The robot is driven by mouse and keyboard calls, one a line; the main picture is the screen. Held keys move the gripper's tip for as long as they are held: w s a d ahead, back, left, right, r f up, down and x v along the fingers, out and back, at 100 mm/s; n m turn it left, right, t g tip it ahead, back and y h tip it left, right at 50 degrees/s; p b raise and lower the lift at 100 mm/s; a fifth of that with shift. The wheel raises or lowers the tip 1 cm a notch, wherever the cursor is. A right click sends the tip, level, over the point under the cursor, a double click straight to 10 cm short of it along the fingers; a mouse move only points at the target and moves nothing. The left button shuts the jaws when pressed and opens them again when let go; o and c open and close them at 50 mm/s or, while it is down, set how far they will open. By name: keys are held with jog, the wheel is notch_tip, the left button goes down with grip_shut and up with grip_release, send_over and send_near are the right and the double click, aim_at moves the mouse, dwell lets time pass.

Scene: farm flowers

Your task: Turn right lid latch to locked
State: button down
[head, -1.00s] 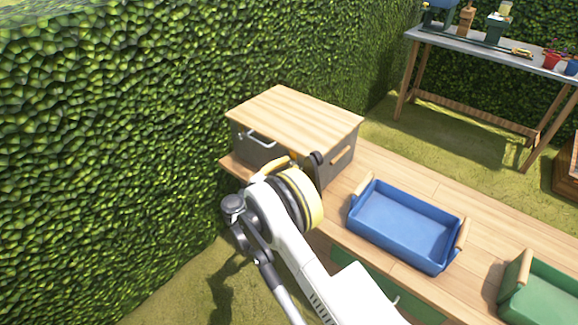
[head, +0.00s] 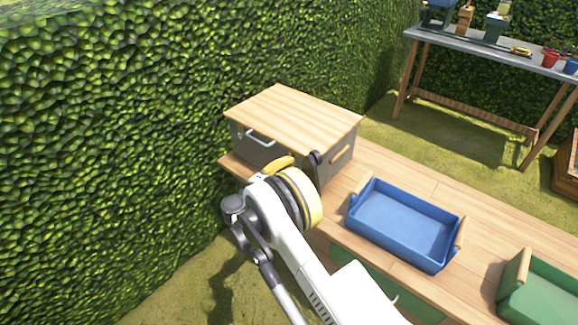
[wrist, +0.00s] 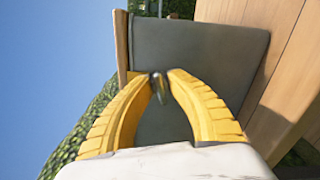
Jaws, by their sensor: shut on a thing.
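A grey box (head: 333,168) with a light wooden lid (head: 295,118) stands at the far left end of the wooden bench. My gripper (wrist: 160,76) is at the box's front, below the lid edge. Its yellow fingers are closed on a small metal latch (wrist: 161,91), whose end shows between the tips against the grey wall. In the head view my wrist and a yellow finger hide the latch, so I cannot tell its angle there. The lid lies flat on the box.
A blue tray (head: 405,225) and a green tray (head: 540,305) stand on the bench (head: 400,176) to the right. A hedge (head: 120,130) is close at left.

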jog(key=shift+m, duration=1.5)
jog(key=c, duration=1.4)
grip_release()
jog(key=shift+o, duration=0.2)
jog(key=v, duration=1.2)
